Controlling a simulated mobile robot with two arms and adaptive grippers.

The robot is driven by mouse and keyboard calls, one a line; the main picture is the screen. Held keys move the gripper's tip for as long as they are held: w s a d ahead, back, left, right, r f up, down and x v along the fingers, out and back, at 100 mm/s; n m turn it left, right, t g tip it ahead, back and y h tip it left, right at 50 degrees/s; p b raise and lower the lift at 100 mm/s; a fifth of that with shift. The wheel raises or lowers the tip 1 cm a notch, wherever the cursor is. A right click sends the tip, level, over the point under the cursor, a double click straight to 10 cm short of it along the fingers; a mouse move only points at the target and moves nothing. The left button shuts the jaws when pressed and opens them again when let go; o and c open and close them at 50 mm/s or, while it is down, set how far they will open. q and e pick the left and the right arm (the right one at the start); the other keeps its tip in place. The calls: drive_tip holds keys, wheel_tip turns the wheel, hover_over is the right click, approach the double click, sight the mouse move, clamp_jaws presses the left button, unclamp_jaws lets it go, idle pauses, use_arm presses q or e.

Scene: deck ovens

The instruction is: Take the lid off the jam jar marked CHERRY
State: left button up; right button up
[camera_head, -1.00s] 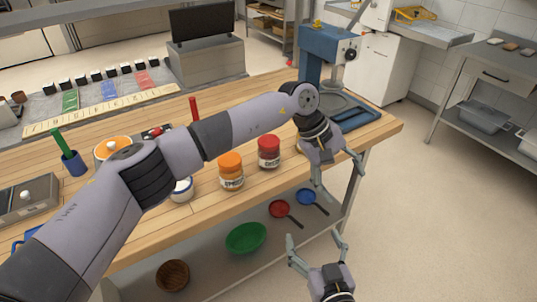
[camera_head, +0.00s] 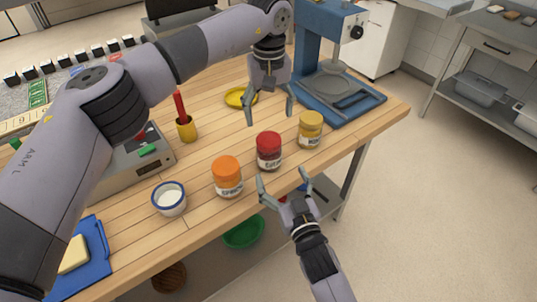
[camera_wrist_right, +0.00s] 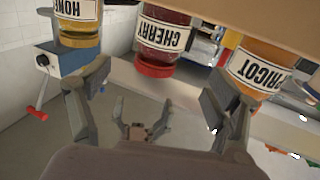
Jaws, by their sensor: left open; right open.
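The red-lidded jar (camera_head: 269,153) stands upright near the table's front edge. In the right wrist view, upside down, its label reads CHERRY (camera_wrist_right: 163,36) and its red lid (camera_wrist_right: 155,68) is on. My left gripper (camera_head: 270,118) is open, pointing down just above and behind the jar, apart from it; it also shows small in the right wrist view (camera_wrist_right: 142,103). My right gripper (camera_head: 282,177) is open in front of the jar at the table edge, its fingers pointing towards it. Nothing is between either pair of fingers.
The orange apricot jar (camera_head: 227,178) stands to the left, the yellow honey jar (camera_head: 311,130) to the right. A white-blue cup (camera_head: 169,199), a yellow pot (camera_head: 186,128) and a yellow plate (camera_head: 240,97) are on the wooden table (camera_head: 215,133). A blue machine (camera_head: 325,50) stands behind right.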

sight(268, 148)
use_arm(q)
drive_tip(key=shift+w+f, duration=0.1)
drive_tip(key=shift+w, duration=0.1)
use_arm(e)
drive_tip(key=x, duration=1.1)
drive_tip(key=shift+f, duration=0.15)
use_arm(q)
drive_tip(key=shift+s, duration=0.1)
use_arm(e)
drive_tip(key=shift+c, duration=0.2)
drive_tip(key=c, duration=1.8)
clamp_jaws()
use_arm(q)
drive_tip(key=m, duration=0.4)
drive_tip(key=shift+f, duration=4)
drive_tip(key=shift+c, duration=0.5)
